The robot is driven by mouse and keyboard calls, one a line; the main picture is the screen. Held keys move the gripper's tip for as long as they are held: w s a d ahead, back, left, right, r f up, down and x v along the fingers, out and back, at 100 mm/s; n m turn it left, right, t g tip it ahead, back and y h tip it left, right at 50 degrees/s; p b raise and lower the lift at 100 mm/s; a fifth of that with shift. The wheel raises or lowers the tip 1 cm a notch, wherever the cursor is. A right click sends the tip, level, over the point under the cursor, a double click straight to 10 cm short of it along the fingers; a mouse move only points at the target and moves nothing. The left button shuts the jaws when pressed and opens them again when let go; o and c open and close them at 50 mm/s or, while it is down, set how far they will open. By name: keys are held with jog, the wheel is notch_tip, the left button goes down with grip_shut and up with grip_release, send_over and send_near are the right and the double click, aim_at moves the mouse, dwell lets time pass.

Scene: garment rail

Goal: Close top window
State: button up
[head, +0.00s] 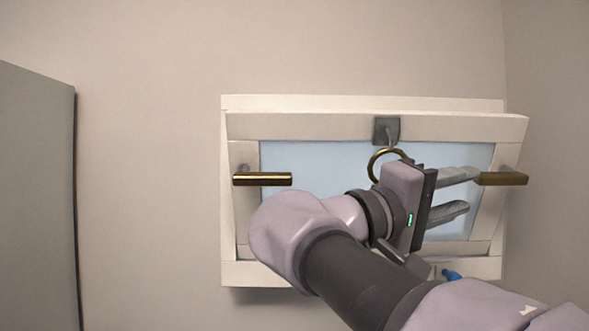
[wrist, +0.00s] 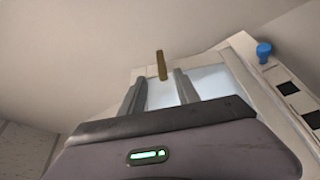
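The top window's white sash (head: 300,126) leans out from its white outer frame (head: 360,102) at the top, so it stands partly open. It holds a pale blue pane (head: 320,158). A brass handle is on the left (head: 262,179) and another on the right (head: 503,179). A brass ring (head: 372,165) hangs from a grey latch (head: 386,130) at top centre, partly hidden by my gripper. My gripper (head: 473,190) is open and empty, its fingers pointing right at the right handle. In the wrist view a brass handle (wrist: 161,65) shows just beyond and between the fingertips (wrist: 160,80); contact cannot be told.
A blue knob (head: 452,275) sits at the frame's lower right and also shows in the wrist view (wrist: 264,50). A side wall (head: 550,120) stands close on the right. A grey panel (head: 35,200) stands at the far left. The wall left of the window is bare.

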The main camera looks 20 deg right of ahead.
aim_at(509, 172)
jog(key=d+p, duration=0.1)
jog(key=d, duration=0.3)
jog(key=d+r+p, duration=0.1)
jog(key=d, duration=0.3)
jog(key=w+d+p, duration=0.1)
jog(key=d, duration=0.2)
jog(key=shift+d+r, duration=0.4)
jog(key=shift+w+d, duration=0.15)
jog(key=shift+d, duration=0.55)
jog(key=shift+a, duration=0.15)
jog(key=shift+c, duration=0.5)
grip_shut()
